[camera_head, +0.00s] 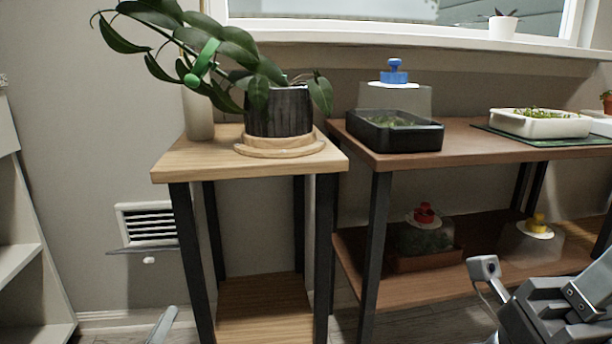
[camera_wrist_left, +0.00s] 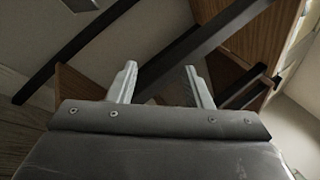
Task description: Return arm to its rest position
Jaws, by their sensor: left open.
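My left gripper (camera_wrist_left: 160,68) is open in the left wrist view, with two pale fingers apart and nothing between them. In the head view only a pale finger tip of the left gripper (camera_head: 163,325) shows at the bottom edge, low in front of the light wooden stand (camera_head: 168,166) and apart from it. The rest of the left arm is out of the head view. Grey links of my right arm (camera_head: 550,312) show at the bottom right; its jaws cannot be made out.
A leafy plant (camera_head: 240,48) with a green clip (camera_head: 203,62) stands in a dark pot (camera_head: 279,112) on the stand. A brown shelf (camera_head: 462,137) at right holds a black tray (camera_head: 394,138) and a white planter (camera_head: 540,124). Grey shelving (camera_head: 22,264) stands far left.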

